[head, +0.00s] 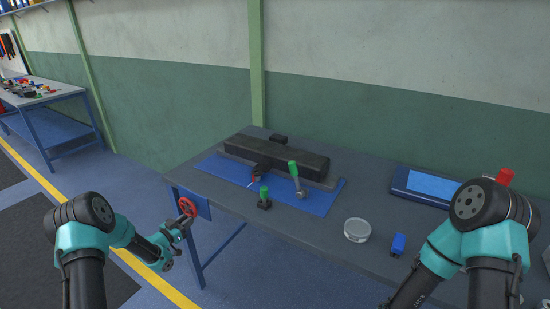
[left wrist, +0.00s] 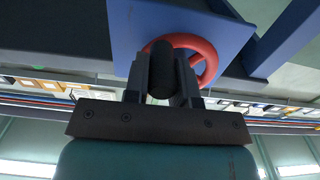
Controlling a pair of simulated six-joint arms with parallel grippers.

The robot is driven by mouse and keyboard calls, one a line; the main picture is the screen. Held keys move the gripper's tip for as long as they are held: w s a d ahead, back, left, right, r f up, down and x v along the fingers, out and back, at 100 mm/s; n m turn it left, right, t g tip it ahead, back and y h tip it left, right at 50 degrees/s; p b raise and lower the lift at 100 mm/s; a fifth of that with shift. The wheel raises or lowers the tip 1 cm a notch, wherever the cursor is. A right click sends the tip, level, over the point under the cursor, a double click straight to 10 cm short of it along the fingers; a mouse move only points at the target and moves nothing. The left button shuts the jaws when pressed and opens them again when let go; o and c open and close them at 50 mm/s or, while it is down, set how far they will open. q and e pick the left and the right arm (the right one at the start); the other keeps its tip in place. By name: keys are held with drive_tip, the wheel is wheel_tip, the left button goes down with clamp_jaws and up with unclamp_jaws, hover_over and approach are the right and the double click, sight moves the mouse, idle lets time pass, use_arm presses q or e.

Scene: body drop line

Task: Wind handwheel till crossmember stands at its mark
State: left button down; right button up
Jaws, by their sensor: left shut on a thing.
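The red handwheel (head: 187,207) is on a blue plate (head: 203,207) at the table's left end. It also shows in the left wrist view (left wrist: 196,45), partly hidden behind my gripper. My left gripper (head: 183,224) is at the wheel. In the left wrist view its fingers (left wrist: 161,80) are shut on the dark handle (left wrist: 161,60) in front of the red rim. The dark crossmember (head: 276,157) lies along the blue mat (head: 225,174) on the table. I cannot make out its mark. My right arm comes in at the right, and its gripper is out of view.
Two green-topped tools (head: 264,195), (head: 295,178) stand in front of the crossmember.

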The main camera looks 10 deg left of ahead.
sight(189, 203)
use_arm(q)
drive_tip(key=shift+w+d+r, duration=0.1)
drive_tip(key=shift+d+r, duration=0.05)
drive_tip(key=shift+s+d+r, duration=0.2)
drive_tip(key=shift+d+r, duration=0.15)
drive_tip(key=shift+r, duration=0.2)
drive_tip(key=shift+s+d+r, duration=0.15)
drive_tip(key=shift+d+r, duration=0.15)
drive_tip(key=shift+r, duration=0.25)
drive_tip(key=shift+a+r, duration=0.1)
drive_tip(key=shift+r, duration=1.2)
drive_tip(key=shift+w+a+r, duration=0.3)
drive_tip(key=shift+a+r, duration=0.45)
drive_tip(key=shift+r, duration=0.2)
